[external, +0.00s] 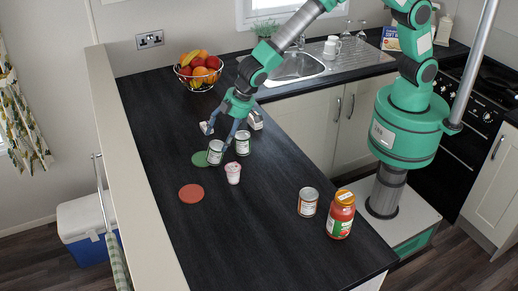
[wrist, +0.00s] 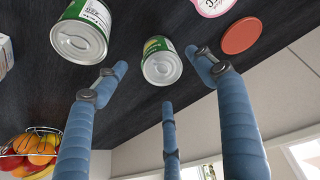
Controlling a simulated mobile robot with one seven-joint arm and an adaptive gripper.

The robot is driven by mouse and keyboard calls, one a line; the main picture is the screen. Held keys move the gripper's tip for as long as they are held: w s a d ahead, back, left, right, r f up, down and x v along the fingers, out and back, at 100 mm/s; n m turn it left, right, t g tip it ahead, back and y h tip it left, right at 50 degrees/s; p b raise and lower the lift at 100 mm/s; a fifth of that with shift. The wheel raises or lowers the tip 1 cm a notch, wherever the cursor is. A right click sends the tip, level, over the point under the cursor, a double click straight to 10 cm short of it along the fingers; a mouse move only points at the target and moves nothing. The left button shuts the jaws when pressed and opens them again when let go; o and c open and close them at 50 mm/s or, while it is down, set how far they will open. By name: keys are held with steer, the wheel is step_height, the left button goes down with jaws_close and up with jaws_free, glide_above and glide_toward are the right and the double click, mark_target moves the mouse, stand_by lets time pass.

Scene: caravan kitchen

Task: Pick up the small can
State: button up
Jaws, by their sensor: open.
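A small can (external: 215,153) with a white and green label stands on the dark counter beside or partly over a green disc (external: 199,160). In the wrist view the small can (wrist: 161,64) shows its metal end between my blue fingers. My gripper (external: 217,137) is open, with its fingers spread around and just above this can. In the wrist view my gripper (wrist: 158,74) holds nothing, and I cannot tell whether a finger touches the can. A second similar can (external: 243,143) stands close on the right; it also shows in the wrist view (wrist: 82,36), left of my fingers.
A yogurt cup (external: 233,173) stands just in front, with a red disc (external: 191,194) to its left. A third can (external: 308,202) and a red-sauce jar (external: 340,215) stand at the front right. A fruit bowl (external: 199,70) and a small box (external: 255,120) are behind.

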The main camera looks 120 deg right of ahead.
mark_target(215, 152)
steer(key=shift+x, duration=1.35)
steer(key=shift+b+x, duration=0.35)
steer(key=shift+x, duration=2.35)
steer(key=shift+a, duration=0.1)
steer(key=c, duration=1.5)
steer(key=shift+r+p, duration=0.55)
steer(key=shift+r, duration=4.55)
steer(key=shift+c, duration=0.2)
